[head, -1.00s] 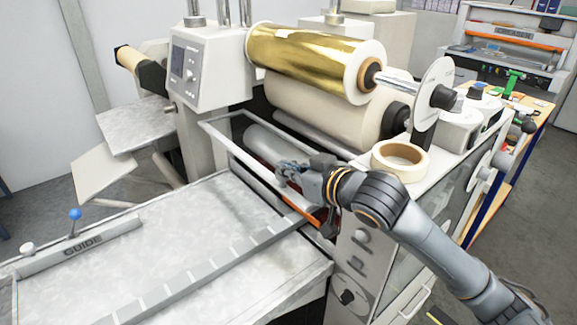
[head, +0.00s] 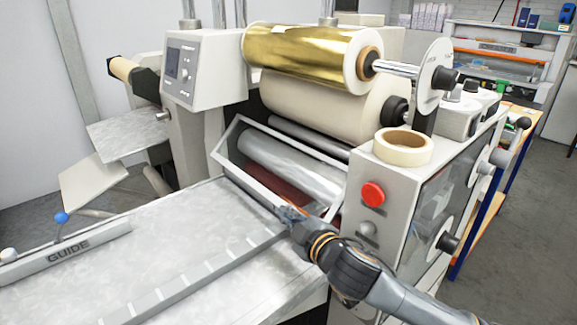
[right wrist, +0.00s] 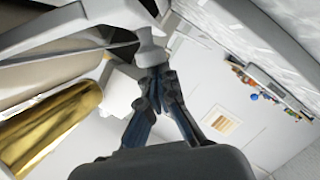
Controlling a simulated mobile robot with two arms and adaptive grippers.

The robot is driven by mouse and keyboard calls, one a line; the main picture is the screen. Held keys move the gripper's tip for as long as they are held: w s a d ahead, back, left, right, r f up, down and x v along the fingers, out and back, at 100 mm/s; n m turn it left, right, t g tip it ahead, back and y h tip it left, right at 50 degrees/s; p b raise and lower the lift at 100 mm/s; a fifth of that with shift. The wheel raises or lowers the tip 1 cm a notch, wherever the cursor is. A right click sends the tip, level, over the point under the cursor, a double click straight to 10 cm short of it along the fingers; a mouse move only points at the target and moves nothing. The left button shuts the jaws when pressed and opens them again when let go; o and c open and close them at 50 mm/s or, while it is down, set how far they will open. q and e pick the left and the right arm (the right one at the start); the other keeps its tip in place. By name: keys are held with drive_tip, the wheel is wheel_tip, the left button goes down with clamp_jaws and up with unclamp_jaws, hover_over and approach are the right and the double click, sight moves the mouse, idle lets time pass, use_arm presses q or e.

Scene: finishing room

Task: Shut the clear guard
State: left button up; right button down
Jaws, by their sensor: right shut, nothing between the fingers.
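The clear guard (head: 243,177) is a see-through panel in a pale frame, in front of the rollers on the laminating machine. Its frame slopes down toward the feed table, and a silver roller shows through it. My right gripper (head: 284,212) is at the frame's lower right end, by the table edge. In the right wrist view its fingers (right wrist: 157,74) are shut and empty, with the tips against or very close to a pale knob-like piece (right wrist: 150,46). I cannot tell whether they touch. My left gripper is not in view.
The metal feed table (head: 190,240) with a guide bar (head: 70,250) lies in front. A red button (head: 373,194) and a tape roll (head: 404,147) are on the right housing, close to my right arm. A gold foil roll (head: 310,52) is above the rollers.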

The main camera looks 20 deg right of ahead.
drive_tip(key=shift+w+d+f+n+t+b, duration=0.2)
drive_tip(key=shift+d+f+n+b, duration=0.2)
drive_tip(key=shift+f, duration=0.3)
drive_tip(key=shift+w+d+f+n+t+b, duration=0.1)
drive_tip(key=shift+d+f+n+t+b, duration=0.1)
drive_tip(key=shift+d+f+n+b, duration=0.35)
drive_tip(key=shift+a+f+h, duration=0.2)
drive_tip(key=shift+h, duration=0.1)
